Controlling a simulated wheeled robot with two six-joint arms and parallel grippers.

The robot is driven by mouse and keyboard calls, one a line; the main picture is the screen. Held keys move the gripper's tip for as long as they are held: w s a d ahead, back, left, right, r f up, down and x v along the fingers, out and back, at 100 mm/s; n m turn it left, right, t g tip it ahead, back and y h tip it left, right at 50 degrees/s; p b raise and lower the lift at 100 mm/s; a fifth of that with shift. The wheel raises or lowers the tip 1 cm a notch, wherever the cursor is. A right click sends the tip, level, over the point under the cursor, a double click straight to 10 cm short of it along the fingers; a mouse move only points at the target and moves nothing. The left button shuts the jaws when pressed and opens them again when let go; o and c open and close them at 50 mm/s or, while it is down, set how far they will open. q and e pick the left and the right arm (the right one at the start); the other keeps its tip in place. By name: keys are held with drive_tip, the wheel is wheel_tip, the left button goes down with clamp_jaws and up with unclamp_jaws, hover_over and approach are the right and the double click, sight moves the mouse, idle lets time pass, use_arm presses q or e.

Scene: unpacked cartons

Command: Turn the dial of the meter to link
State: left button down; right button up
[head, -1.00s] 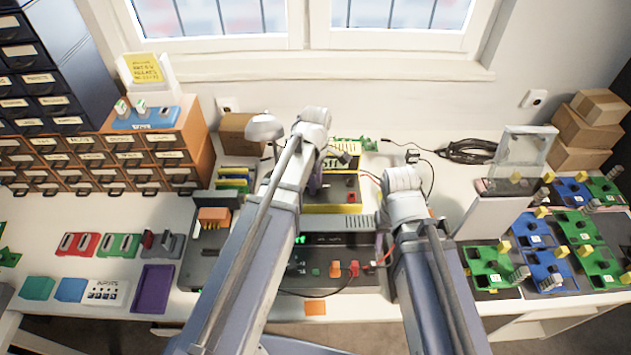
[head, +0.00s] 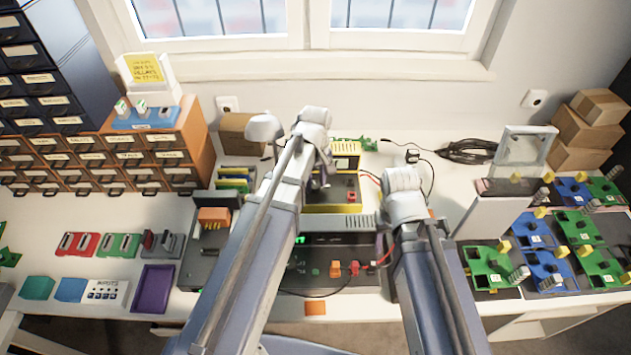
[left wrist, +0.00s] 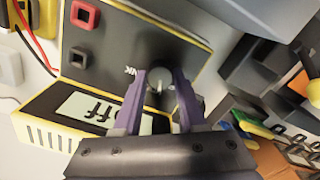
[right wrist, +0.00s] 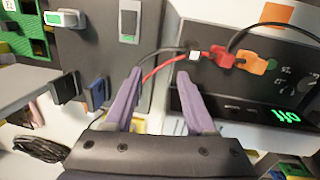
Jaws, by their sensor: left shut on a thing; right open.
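The yellow-edged meter (head: 346,150) stands at the back middle of the bench. In the left wrist view the meter (left wrist: 62,104) has a dark face, and its pale display (left wrist: 85,108) reads "Off". The round dark dial (left wrist: 158,76) has a pale mark toward the bottom of that picture; letters "NK" show beside it, the rest hidden. My left gripper (left wrist: 159,82) is shut on the dial, one purple finger on each side. My right gripper (right wrist: 160,80) is open and empty, above the bench near a black unit. Its fingers are hidden in the head view.
The black unit (right wrist: 245,95) has red and orange plugs, cables and a green readout. Red and black leads run beside the meter. Green and blue boards (head: 545,258) lie at the right. Small drawers (head: 110,160) and a purple tray (head: 153,289) are at the left.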

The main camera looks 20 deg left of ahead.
use_arm(q)
drive_tip(key=m, duration=0.4)
drive_tip(key=shift+m, duration=0.3)
drive_tip(key=m, duration=0.3)
drive_tip(key=shift+m, duration=0.4)
drive_tip(key=m, duration=0.4)
drive_tip(key=shift+m, duration=2.1)
drive_tip(key=shift+c, duration=2.3)
unclamp_jaws()
